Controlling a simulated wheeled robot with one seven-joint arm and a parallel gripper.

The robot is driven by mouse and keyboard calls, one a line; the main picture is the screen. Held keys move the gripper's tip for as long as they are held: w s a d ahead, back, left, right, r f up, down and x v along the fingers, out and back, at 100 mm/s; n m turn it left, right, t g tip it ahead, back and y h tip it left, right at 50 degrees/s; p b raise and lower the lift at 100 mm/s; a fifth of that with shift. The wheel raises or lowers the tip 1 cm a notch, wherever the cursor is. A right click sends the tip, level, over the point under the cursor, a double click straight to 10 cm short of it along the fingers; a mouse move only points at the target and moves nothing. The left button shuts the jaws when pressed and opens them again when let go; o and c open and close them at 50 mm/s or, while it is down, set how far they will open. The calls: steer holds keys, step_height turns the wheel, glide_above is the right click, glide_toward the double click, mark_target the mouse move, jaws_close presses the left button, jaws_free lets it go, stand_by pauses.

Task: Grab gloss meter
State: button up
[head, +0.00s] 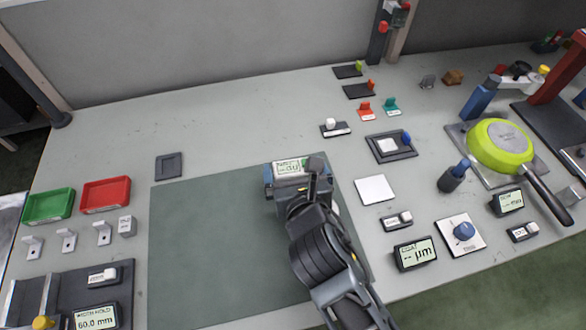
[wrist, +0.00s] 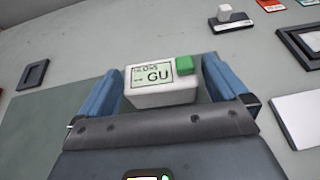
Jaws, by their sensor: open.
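The gloss meter (wrist: 150,92) is a white box with a "GLOSS GU" display and a green button on top. In the wrist view it sits between the two blue fingers of my gripper (wrist: 160,90), with a small gap visible at the sides. My gripper is open around it. In the head view the gloss meter (head: 288,168) shows at the back edge of the green mat (head: 200,240), partly hidden by my gripper (head: 298,185), which is over it from the front.
Red (head: 105,193) and green (head: 47,205) trays stand farther left. A white tile (head: 375,189) and several small instruments lie to the right, with a green pan (head: 500,145) beyond. The mat's left half is clear.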

mark_target(292, 166)
steer(key=x, duration=0.3)
steer(key=shift+w+a+f, duration=0.1)
steer(key=shift+w+a, duration=0.05)
steer(key=shift+w, duration=0.1)
steer(key=c, duration=1)
